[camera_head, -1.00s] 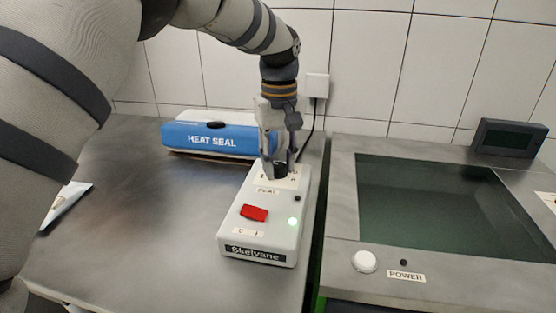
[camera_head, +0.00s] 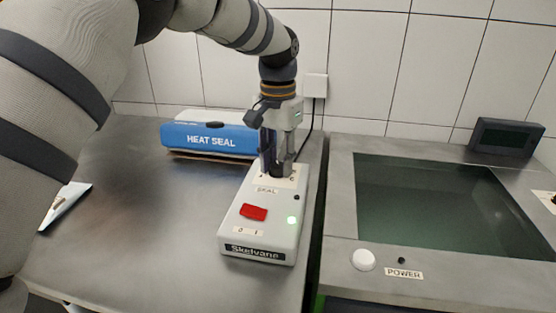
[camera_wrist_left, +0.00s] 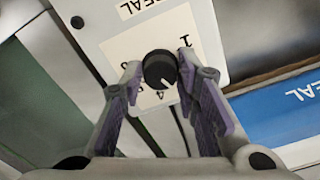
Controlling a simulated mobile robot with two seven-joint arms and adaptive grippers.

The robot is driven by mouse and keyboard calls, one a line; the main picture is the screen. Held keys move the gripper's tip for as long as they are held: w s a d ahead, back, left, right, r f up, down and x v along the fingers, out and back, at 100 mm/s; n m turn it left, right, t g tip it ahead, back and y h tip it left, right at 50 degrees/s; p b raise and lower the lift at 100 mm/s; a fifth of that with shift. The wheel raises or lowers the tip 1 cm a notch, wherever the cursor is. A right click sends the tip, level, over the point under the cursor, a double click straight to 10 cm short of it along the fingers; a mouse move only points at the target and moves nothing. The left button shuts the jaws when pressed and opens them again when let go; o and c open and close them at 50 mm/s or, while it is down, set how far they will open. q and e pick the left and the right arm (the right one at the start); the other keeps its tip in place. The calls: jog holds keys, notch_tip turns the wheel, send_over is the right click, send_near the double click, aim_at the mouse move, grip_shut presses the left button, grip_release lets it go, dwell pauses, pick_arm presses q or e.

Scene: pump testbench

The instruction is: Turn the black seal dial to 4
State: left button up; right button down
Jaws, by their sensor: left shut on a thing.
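The white Skelvane sealer control box (camera_head: 270,232) stands on the metal bench with its SEAL label near the far end. In the left wrist view the black seal dial (camera_wrist_left: 160,69) sits between the two fingers of my left gripper (camera_wrist_left: 158,84), which is shut on it. In the head view my left gripper (camera_head: 275,168) points straight down over the far end of the box and hides the dial. The wrist view shows a pale mark low on the dial, with a 4 printed close by and a 1 at the upper right. My right gripper is not in view.
A blue and white HEAT SEAL unit (camera_head: 208,140) lies behind the box at the left. A dark-lidded machine (camera_head: 450,195) stands at the right.

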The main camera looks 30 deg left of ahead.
aim_at(278, 164)
pick_arm(q)
jog(key=m, duration=0.4)
jog(key=shift+f+m, duration=0.1)
jog(key=shift+m, duration=2.1)
jog(key=o, duration=1.2)
notch_tip(278, 164, up, 12)
jog(key=shift+r, duration=0.1)
